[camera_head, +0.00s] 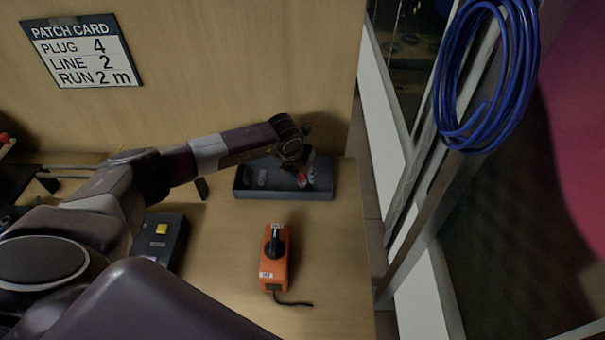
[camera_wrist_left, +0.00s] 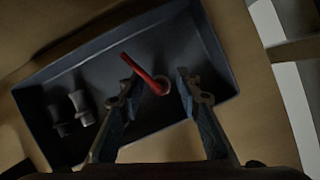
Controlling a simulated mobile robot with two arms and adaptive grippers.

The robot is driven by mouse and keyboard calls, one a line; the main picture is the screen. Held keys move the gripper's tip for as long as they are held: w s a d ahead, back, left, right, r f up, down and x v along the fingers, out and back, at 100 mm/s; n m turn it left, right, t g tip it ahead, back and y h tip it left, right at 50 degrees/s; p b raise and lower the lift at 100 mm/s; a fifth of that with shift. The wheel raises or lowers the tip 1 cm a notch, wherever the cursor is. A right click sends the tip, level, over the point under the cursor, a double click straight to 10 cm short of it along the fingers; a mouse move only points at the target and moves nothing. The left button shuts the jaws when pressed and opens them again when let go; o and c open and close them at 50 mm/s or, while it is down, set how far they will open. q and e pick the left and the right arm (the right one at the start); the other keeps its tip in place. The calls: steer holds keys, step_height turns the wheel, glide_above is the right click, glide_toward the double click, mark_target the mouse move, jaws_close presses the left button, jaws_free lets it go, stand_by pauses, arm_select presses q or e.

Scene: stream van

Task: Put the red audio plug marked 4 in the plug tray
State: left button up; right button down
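The red plug (camera_head: 302,179) is inside the outline of the dark grey plug tray (camera_head: 283,196) at its right part. In the left wrist view the red plug (camera_wrist_left: 146,75) looks slanted, with a round end between my fingers; I cannot tell whether it rests on the tray floor. My left gripper (camera_head: 307,174) is low over the tray's right end. In the left wrist view the left gripper (camera_wrist_left: 157,95) has its fingers apart, with gaps beside the plug. The plug's number is not readable. My right gripper is not in view.
Two grey plugs (camera_wrist_left: 70,113) stand in the tray's left part. An orange device (camera_head: 274,257) with a black knob and a dark box (camera_head: 162,240) with a yellow button lie on the table. A patch card (camera_head: 82,52) hangs on the wall. The table's right edge is near the tray.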

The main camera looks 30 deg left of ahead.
arm_select(q)
steer(key=shift+r, duration=0.15)
steer(key=shift+r, duration=0.15)
steer(key=b+v, duration=0.2)
steer(key=v, duration=1)
stand_by(0.6)
steer(key=shift+s+f, duration=0.1)
steer(key=shift+f, duration=0.1)
